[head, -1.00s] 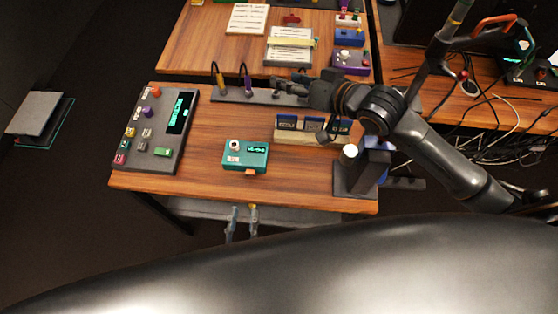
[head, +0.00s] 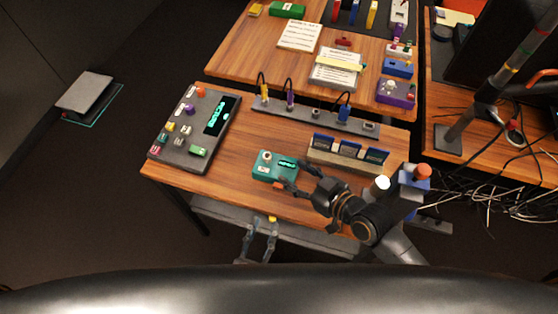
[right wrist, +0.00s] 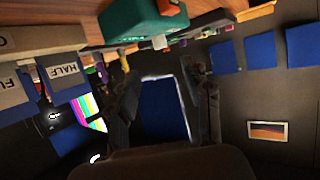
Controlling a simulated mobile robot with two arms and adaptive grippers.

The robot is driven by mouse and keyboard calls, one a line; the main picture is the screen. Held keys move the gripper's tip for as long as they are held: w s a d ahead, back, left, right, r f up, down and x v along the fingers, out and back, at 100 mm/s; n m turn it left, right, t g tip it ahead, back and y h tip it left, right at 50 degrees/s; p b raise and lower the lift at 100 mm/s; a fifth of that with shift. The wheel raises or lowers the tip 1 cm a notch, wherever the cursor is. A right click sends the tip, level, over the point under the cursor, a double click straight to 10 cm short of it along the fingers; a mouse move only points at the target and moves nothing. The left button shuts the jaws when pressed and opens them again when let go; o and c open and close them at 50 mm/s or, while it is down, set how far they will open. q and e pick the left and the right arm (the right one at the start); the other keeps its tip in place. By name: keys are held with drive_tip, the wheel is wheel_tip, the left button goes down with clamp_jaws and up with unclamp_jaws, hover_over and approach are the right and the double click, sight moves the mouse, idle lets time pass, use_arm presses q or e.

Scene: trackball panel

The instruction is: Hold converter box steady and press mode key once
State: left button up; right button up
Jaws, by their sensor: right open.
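The teal converter box (head: 264,166) sits near the front of the wooden table, with a pale round knob and a lit green display on top. An orange part shows at its front edge, mostly beside my finger. In the right wrist view the box (right wrist: 140,18) is at the top, upside down. My right gripper (head: 293,177) is open and empty, its fingertips close to the box's right side; contact cannot be told. It also shows in the right wrist view (right wrist: 192,72). My left gripper (head: 259,226) is below the table's front edge, fingers apart and empty. I cannot tell which part is the mode key.
A grey control panel (head: 188,140) with coloured keys stands left of the box. A rack of blue cards (head: 350,149) is to the right, and a grey strip with plugged cables (head: 300,117) lies behind. Bare wood lies between panel and box.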

sight(270, 158)
drive_tip(key=x, duration=1)
drive_tip(key=shift+s+f, duration=0.1)
clamp_jaws()
use_arm(q)
clamp_jaws()
idle(0.9)
